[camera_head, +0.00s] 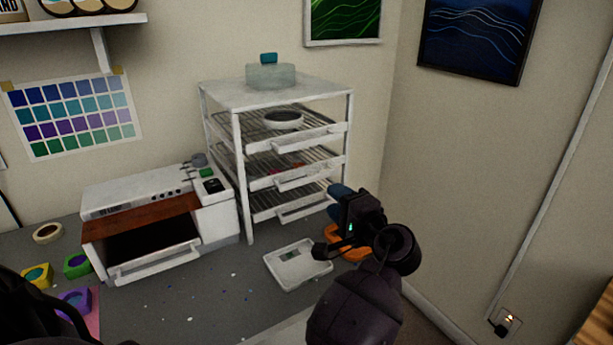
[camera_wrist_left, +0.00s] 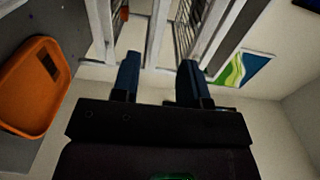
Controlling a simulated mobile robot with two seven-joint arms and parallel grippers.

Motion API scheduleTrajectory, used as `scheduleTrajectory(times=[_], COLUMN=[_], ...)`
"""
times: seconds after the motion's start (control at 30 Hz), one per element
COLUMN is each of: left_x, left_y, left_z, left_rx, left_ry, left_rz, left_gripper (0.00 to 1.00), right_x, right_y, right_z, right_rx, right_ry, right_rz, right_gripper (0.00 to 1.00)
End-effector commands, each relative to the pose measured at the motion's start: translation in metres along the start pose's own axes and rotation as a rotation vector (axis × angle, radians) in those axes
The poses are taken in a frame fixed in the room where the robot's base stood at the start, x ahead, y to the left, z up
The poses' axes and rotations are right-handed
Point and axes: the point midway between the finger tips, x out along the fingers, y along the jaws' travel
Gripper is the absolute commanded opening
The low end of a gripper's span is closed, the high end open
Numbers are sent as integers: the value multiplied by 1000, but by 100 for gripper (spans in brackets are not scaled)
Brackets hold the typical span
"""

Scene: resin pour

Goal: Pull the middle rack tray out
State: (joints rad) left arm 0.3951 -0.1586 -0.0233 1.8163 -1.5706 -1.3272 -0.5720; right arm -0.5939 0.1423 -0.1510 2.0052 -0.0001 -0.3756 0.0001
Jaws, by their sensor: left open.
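The white rack (camera_head: 238,165) stands on the grey bench and has three wire trays with white handled fronts. The middle rack tray (camera_head: 295,172) sits in the rack between the top and bottom trays, with small reddish things on it. My left gripper (camera_head: 338,200) is to the right of the rack's lower front, apart from the middle tray's handle in the head view. In the left wrist view my gripper (camera_wrist_left: 158,75) is open and empty, its dark blue fingers pointing toward white rack bars (camera_wrist_left: 158,30). Which tray these bars belong to I cannot tell. My right gripper is not in view.
The top tray (camera_head: 295,138) holds a round white-rimmed dish. A clear box (camera_head: 270,75) stands on the rack. A white scale (camera_head: 297,265) lies before it, and an orange tray (camera_wrist_left: 32,85) sits beside my gripper. A white oven-like machine (camera_head: 135,200) stands left.

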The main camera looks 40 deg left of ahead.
Motion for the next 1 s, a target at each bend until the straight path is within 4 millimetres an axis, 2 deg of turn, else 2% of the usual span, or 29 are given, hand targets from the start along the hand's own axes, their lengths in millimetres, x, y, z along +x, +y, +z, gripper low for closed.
scheduleTrajectory(times=[0.6,0.8,1.0], left_x=[90,103,105], left_y=[-1,0,0], left_z=[0,0,0], left_rx=[0,-1,-1], left_ry=[1,1,1], left_rz=[-1,1,2], left_gripper=[40,40,40], right_x=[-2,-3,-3], right_y=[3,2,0], right_z=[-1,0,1], right_rx=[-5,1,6], right_ry=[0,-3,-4], right_rz=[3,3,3], right_gripper=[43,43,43])
